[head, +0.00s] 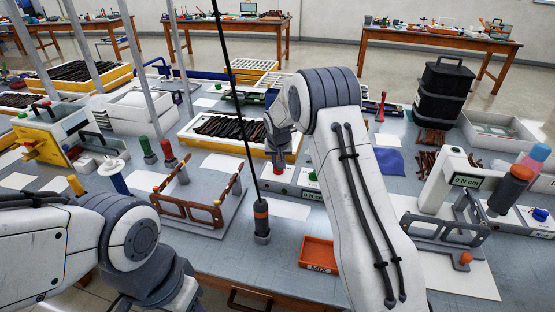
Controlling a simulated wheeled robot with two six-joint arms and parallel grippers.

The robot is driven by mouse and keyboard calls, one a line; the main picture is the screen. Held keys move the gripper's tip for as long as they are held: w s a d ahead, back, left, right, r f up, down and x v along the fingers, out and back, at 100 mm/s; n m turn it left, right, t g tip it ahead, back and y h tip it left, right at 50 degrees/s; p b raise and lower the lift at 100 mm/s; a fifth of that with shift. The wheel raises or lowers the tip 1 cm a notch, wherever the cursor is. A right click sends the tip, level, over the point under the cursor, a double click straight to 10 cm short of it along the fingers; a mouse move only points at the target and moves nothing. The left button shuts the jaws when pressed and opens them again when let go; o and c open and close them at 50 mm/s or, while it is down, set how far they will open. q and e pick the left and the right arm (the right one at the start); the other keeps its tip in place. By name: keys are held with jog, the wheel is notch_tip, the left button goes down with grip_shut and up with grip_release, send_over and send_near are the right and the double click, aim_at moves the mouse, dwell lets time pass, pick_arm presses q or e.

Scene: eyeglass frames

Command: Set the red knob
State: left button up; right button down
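A low light-grey control box (296,183) sits near the middle of the table. It has a green knob (312,175) on its right part and a small red knob (278,168) on its left part. My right arm reaches in from the bottom, and its gripper (277,153) points down directly over the red knob. The fingers are small and dark here, and I cannot tell whether they touch the knob or how far they are apart. My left arm is at the lower left with its wrist bent down. Its fingers are not visible.
A black cable hangs to an orange-and-black driver (261,218) left of the box. A brown eyeglass frame (189,211) stands in a grey fixture. An orange MIX tray (319,254) lies in front. A yellow-edged tray (232,130) of dark parts is behind. A gauge stand (455,185) is at right.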

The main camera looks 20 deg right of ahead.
jog(key=shift+r+n+y+p, duration=0.2)
jog(key=shift+n+y+p, duration=0.1)
jog(key=shift+n+p, duration=0.5)
jog(key=shift+d+f+n, duration=0.1)
jog(key=shift+n, duration=0.4)
jog(key=shift+f+n+y, duration=0.1)
jog(key=shift+n+y, duration=0.3)
jog(key=shift+d+f+n+y+b, duration=0.15)
jog(key=shift+n+y+b, duration=0.25)
jog(key=shift+n+b, duration=0.65)
pick_arm(q)
jog(key=shift+f+b, duration=0.6)
jog(key=shift+b, duration=0.15)
pick_arm(e)
jog(key=shift+n, duration=0.75)
jog(key=shift+y, duration=0.3)
jog(key=c, duration=0.9)
grip_release()
jog(key=shift+o, duration=0.2)
jog(key=shift+r, duration=0.2)
